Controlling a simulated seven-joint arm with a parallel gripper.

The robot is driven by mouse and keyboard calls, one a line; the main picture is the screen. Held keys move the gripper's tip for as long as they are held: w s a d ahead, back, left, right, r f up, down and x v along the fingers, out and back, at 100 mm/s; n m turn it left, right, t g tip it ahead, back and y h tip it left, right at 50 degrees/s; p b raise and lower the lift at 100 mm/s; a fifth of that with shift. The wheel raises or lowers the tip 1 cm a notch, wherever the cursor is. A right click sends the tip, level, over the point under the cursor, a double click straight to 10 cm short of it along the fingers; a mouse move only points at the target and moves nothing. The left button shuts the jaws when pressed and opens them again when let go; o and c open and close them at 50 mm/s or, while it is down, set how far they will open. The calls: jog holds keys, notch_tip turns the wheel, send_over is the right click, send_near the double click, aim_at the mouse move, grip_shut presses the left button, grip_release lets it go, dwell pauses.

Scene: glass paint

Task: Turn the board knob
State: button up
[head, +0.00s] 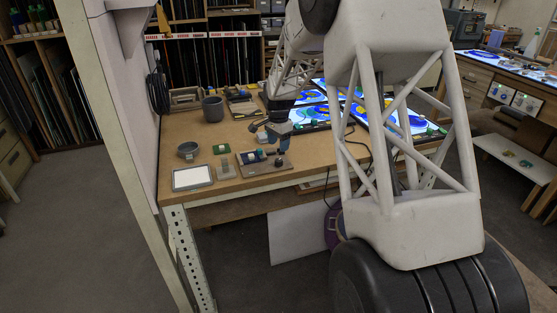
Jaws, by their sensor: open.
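A small brown board (268,170) lies near the front edge of the wooden workbench. A dark knob-like part (281,161) stands on its right side, and a blue and white piece (251,156) sits on its left side. My gripper (268,141) is open, above the back of the board and close over the knob-like part. It looks empty. Whether a finger touches the knob is too small to tell, and the gripper partly hides the board's back.
Left of the board are a green block (221,150), a clear block (226,170), a white-topped tray (192,178) and a round grey pot (188,150). A dark cup (213,109) stands behind. Bright blue glass panels (312,114) lie to the right.

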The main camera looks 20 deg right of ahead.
aim_at(278, 160)
jog(key=shift+f, duration=3.75)
jog(key=c, duration=0.9)
